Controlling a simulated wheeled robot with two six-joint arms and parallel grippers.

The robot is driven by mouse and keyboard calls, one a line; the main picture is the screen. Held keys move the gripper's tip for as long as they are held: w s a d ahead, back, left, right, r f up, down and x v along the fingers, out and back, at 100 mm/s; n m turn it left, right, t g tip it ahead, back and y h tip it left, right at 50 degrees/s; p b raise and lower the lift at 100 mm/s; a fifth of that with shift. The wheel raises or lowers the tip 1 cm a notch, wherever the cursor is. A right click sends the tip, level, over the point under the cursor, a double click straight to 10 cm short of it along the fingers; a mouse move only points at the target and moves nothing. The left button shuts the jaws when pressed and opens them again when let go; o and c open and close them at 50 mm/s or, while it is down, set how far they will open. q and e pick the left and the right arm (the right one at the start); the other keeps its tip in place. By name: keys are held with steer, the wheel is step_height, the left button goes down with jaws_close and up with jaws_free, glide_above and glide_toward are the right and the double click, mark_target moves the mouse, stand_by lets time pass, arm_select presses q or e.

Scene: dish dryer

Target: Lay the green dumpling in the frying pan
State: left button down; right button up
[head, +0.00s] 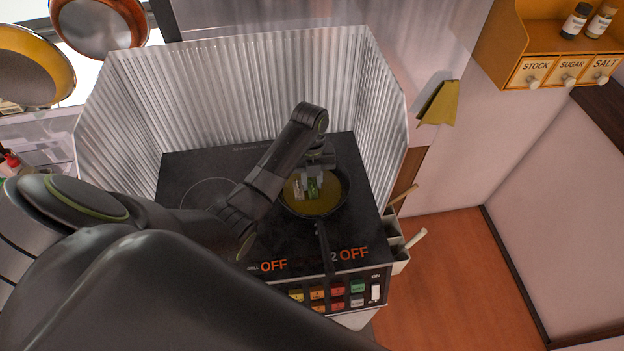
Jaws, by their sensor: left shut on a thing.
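The frying pan (325,208) sits on the right side of the black cooktop, its dark handle pointing toward me, with a yellowish-brown inside. My left gripper (307,190) points down over the pan and is shut on the green dumpling (313,188). The dumpling is small and partly hidden by the fingers. I cannot tell whether it touches the pan's bottom. My right gripper is not in view.
A corrugated metal splash guard (260,90) stands around the back and sides of the cooktop (185,165). Buttons (317,293) line its front. Other pans hang at the upper left. A spice shelf (530,45) is at the upper right.

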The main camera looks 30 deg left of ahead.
mark_target(312, 180)
arm_select(q)
steer(key=c, duration=1.5)
jaws_free()
steer(key=shift+r, duration=0.15)
steer(key=r, duration=0.4)
steer(key=shift+w+a+r+p, duration=0.2)
steer(key=shift+w+r+p, duration=0.1)
steer(key=shift+w+r, duration=0.1)
step_height(312, 180, up, 7)
steer(key=p, duration=0.6)
steer(key=shift+w+a, duration=0.35)
steer(key=shift+f, duration=0.1)
